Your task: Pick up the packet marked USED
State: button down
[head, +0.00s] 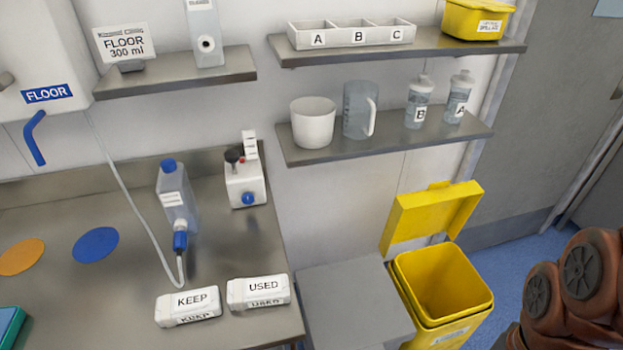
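The packet marked USED (258,291) is a small white block with black lettering on its top and front. It lies near the front right corner of the steel counter (110,295). A similar white packet marked KEEP (188,306) lies just to its left, with a narrow gap between them. Brown-red rounded parts of my arm show at the lower right, beyond the yellow bin. My gripper's fingers cannot be made out, and nothing is seen near the packets.
A clear bottle with a blue cap (176,205) and tube stands behind the packets. A white device (245,185) stands further back. An open yellow bin (440,280) and grey surface (355,305) are right of the counter. Shelves (390,140) hang above.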

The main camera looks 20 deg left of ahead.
aim_at(243, 295)
jog(key=u, duration=1.4)
jog(key=k, duration=0.35)
jog(key=u, duration=1)
